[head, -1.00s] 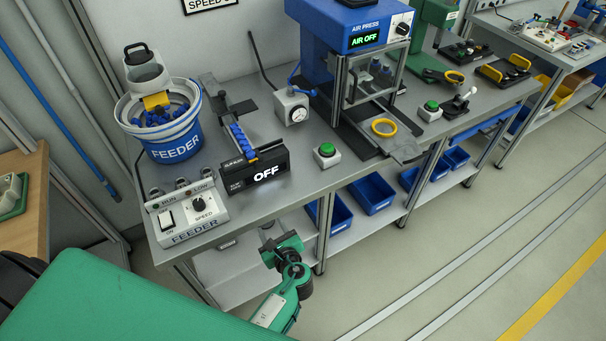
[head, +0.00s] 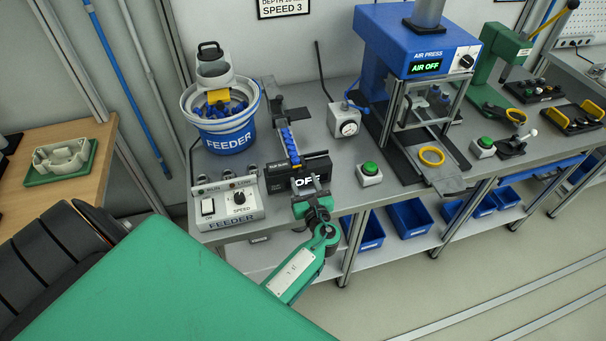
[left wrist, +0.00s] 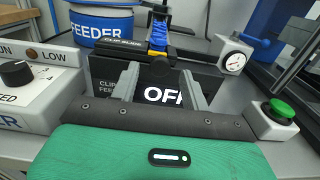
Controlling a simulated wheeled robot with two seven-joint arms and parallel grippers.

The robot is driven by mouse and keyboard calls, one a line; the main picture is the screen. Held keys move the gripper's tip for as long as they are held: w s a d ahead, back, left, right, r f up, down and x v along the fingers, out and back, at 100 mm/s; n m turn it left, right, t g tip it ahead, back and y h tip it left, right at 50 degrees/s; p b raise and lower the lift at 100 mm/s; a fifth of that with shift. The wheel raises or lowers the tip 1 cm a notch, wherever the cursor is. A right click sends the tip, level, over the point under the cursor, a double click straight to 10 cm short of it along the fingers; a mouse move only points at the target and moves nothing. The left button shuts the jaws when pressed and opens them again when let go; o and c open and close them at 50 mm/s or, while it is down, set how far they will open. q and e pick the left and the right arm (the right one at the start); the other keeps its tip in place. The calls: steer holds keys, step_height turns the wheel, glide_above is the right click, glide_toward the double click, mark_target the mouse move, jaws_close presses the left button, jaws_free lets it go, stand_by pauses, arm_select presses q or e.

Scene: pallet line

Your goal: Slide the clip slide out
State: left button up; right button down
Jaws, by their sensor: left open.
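The clip slide (left wrist: 122,43) is a black labelled bar on top of the black clip feed box (head: 286,184), whose lit display reads OFF. A dark round knob (left wrist: 161,69) shows at its front in the left wrist view. A row of blue clips (head: 288,141) lies on the track behind it. My left gripper (head: 312,188) is open just in front of the box and partly covers the display. My right gripper is not in view.
The feeder bowl (head: 222,130) and the feeder control box (head: 228,206) stand to the left. A green button (head: 370,169), a gauge (head: 346,122) and the blue air press (head: 418,45) stand to the right. Blue bins (head: 410,216) sit on the shelf below.

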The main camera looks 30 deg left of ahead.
arm_select(q)
steer(key=shift+x, duration=1.15)
jaws_close()
steer(key=w+d+b, duration=0.1)
steer(key=w+d, duration=0.1)
steer(key=w, duration=0.1)
steer(key=w+d+b, duration=0.1)
steer(key=w+d, duration=0.2)
steer(key=shift+d+f+b, duration=0.1)
steer(key=shift+b, duration=0.3)
steer(key=shift+s, duration=0.1)
